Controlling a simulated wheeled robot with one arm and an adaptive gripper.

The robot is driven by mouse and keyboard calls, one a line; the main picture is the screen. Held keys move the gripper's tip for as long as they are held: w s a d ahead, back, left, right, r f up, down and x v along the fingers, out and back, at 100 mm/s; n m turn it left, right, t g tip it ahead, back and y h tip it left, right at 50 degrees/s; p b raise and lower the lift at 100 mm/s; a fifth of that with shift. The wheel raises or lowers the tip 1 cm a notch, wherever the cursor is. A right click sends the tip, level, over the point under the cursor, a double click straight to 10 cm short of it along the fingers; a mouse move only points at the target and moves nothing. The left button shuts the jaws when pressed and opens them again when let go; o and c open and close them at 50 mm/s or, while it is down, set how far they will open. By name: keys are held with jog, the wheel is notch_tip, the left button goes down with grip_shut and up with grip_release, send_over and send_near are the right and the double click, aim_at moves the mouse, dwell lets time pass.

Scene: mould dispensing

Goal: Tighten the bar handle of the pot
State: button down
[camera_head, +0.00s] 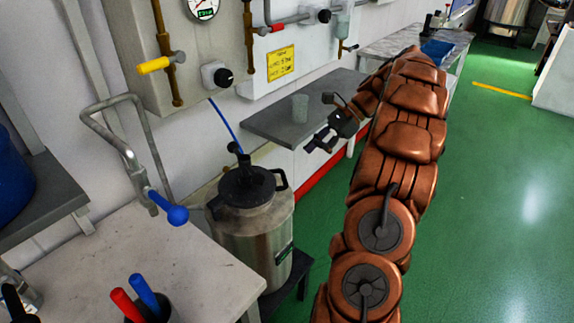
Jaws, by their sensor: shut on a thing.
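The pot (258,238) is a steel cylinder with a black lid, standing upright at the centre left. A black upright fitting (242,162) with a bent top rises from the lid, and a black loop handle (281,180) shows at the lid's right side. I cannot tell which part is the bar handle. My gripper (311,147) is at the end of my copper-coloured arm, up and to the right of the lid, and looks apart from the pot. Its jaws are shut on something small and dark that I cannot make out.
A grey shelf (270,121) with a translucent cup (299,108) lies behind my gripper. A blue-handled tap (176,213) and pale worktop (190,268) are left of the pot. A blue hose (224,122) runs down to the lid. Green floor at right is clear.

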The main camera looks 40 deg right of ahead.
jog(key=a+r+p+x, duration=0.1)
jog(key=a+r+x, duration=0.1)
jog(key=x, duration=1)
jog(key=shift+w, duration=0.35)
jog(key=shift+a+r, duration=0.15)
